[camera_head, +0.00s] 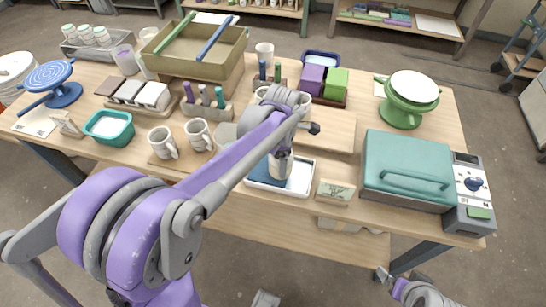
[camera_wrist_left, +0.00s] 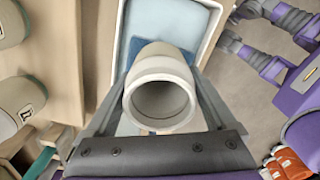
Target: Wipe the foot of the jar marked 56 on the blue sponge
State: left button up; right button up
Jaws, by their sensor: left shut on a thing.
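My left gripper (camera_head: 281,152) is shut on a pale grey jar (camera_head: 280,167), its fingers on both sides of the wall. In the left wrist view the jar (camera_wrist_left: 160,95) shows its open round mouth toward the camera, and no number can be read on it. The blue sponge (camera_head: 262,177) lies in the left part of a white tray (camera_head: 300,190). In the wrist view the sponge (camera_wrist_left: 148,50) shows behind the jar. The jar is over the sponge; its foot is hidden, so contact cannot be told. My right gripper (camera_head: 383,275) is low at the front, off the table, too small to judge.
A small sign (camera_head: 335,192) stands right of the tray, near a teal-lidded box (camera_head: 408,167) and a grey device (camera_head: 470,195). Two mugs (camera_head: 198,134) stand to the left on a board. A wooden block (camera_head: 328,131) is behind the tray.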

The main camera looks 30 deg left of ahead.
pick_arm(q)
jog(key=shift+d, duration=0.15)
jog(key=shift+s+a, duration=0.25)
jog(key=shift+a, duration=0.9)
jog(key=shift+s+a, duration=0.25)
jog(key=shift+a, duration=0.9)
jog(key=shift+s+a, duration=0.25)
jog(key=shift+a, duration=0.9)
jog(key=shift+r, duration=0.1)
pick_arm(e)
jog(key=shift+f, duration=0.1)
pick_arm(q)
jog(key=shift+r, duration=0.1)
notch_tip(320, 180, up, 7)
jog(key=p, duration=0.4)
pick_arm(e)
jog(key=r, duration=0.1)
jog(key=w+r, duration=0.1)
jog(key=r, duration=0.3)
jog(key=shift+w+r, duration=0.1)
jog(key=shift+w, duration=0.25)
jog(key=shift+s, duration=0.1)
